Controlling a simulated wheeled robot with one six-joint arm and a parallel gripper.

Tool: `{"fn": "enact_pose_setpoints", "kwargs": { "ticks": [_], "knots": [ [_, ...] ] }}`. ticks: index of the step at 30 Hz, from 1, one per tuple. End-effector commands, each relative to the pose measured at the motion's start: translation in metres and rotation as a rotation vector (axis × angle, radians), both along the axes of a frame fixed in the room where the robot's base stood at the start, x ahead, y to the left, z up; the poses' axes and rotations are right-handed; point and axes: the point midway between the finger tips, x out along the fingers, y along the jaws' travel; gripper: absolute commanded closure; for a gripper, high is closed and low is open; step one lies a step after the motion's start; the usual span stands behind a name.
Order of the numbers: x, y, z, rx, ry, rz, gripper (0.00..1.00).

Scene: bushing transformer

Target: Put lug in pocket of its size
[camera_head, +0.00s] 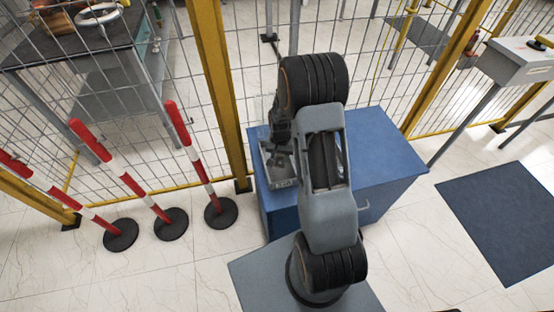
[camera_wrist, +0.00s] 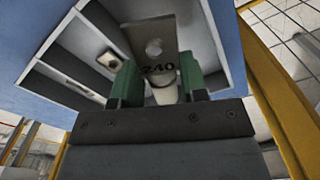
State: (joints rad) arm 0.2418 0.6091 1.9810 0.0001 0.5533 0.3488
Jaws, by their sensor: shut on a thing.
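My gripper (camera_wrist: 158,78) has green fingers and is shut on a lug. The lug (camera_wrist: 169,42) is a flat grey metal plate with a round hole, marked 240. In the wrist view it stands out past the fingertips, in front of the grey tray (camera_wrist: 96,28) with its walled pockets. I cannot tell whether the lug touches the tray. A small metal piece (camera_wrist: 108,61) with a dark hole lies in a pocket left of the lug. In the head view the tray (camera_head: 284,183) is at the left side of the blue cabinet top, partly hidden by my arm.
The blue cabinet (camera_head: 385,150) has bare top on the right. A yellow-framed mesh fence (camera_head: 220,85) stands close behind it. Several red-and-white posts (camera_head: 195,160) stand on the floor at left. A dark mat (camera_head: 505,220) lies at right.

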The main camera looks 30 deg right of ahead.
Motion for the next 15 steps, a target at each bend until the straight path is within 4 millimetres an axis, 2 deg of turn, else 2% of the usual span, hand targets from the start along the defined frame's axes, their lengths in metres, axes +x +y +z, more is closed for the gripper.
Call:
{"fn": "enact_pose_setpoints", "kwargs": {
  "ticks": [1,4,15],
  "knots": [
    [0.007,0.0,-0.01,0.0,0.002,0.0,0.86],
    [0.017,-0.001,-0.021,0.0,0.0,0.0,0.86],
    [0.034,-0.003,-0.044,0.0,0.0,-0.002,0.86]
  ]
}}
